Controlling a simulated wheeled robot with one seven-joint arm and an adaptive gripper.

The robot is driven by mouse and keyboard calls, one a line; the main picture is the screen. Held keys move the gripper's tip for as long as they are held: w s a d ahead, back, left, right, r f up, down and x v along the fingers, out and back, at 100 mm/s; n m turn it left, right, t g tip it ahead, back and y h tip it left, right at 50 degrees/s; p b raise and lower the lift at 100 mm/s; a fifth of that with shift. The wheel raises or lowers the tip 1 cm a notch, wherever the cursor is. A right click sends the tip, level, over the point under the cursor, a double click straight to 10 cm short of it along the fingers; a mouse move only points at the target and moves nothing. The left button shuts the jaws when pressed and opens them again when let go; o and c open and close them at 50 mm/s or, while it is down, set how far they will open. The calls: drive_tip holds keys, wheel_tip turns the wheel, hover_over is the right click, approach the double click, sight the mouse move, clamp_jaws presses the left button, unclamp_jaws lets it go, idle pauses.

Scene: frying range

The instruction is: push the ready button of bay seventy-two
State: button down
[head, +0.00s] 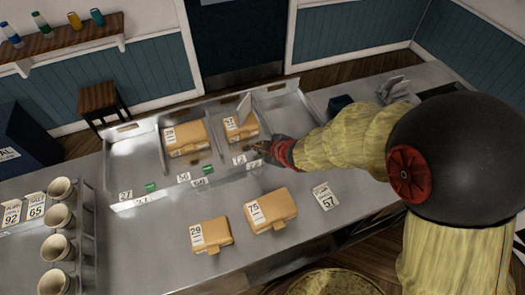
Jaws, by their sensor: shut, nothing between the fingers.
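A steel rack with bays stands on the counter. The tag that seems to read 72 (239,160) is on the front rail of the right-hand occupied bay. My gripper (260,148) is shut and empty, just right of the 72 tag at the rail. No button shows beside that tag; my gripper covers the spot. Contact cannot be told. Green buttons show beside the 56 tag (183,177) and the 27 tag (125,195).
Tan packages lie in front of the rack, tagged 29 (212,235) and 75 (271,209). A loose 57 card (325,197) lies to their right. Several cups (58,216) stand in a holder at left. The 27 bay (133,158) is empty. Bare counter lies at front left.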

idle(0.3)
drive_tip(key=shift+r+p, duration=0.8)
drive_tip(key=shift+r, duration=0.1)
wheel_tip(320, 180, up, 6)
drive_tip(key=p, duration=0.5)
drive_tip(key=shift+p, duration=0.35)
